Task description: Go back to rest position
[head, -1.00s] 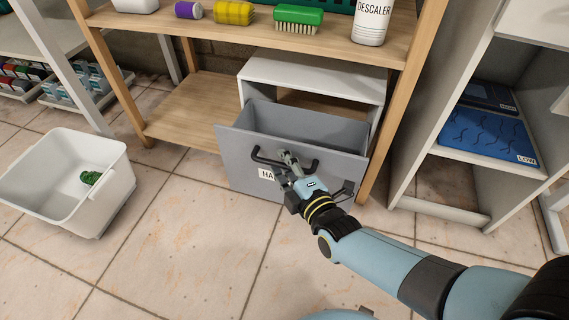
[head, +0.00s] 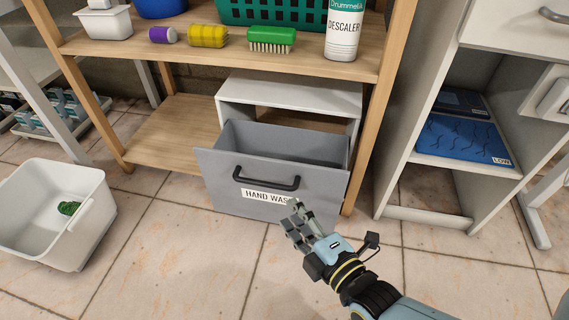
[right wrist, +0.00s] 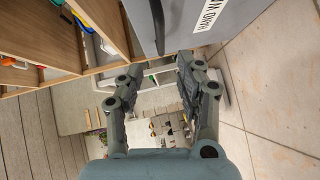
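My right gripper (head: 296,218) is in front of the grey drawer (head: 272,148), just right of and below its dark handle (head: 266,183), and apart from it. In the right wrist view the two fingers (right wrist: 158,82) are spread with nothing between them, so it is open and empty. The drawer, labelled HAND WASH, is pulled out of its white cabinet (head: 290,90); its label also shows in the right wrist view (right wrist: 208,14). My left gripper is in neither view.
A wooden shelf (head: 170,58) above the drawer holds brushes and a descaler bottle (head: 343,28). A white bin (head: 40,225) with a green item (head: 69,208) stands on the floor at left. A grey-white cabinet (head: 440,213) stands at right. The tiled floor in front is clear.

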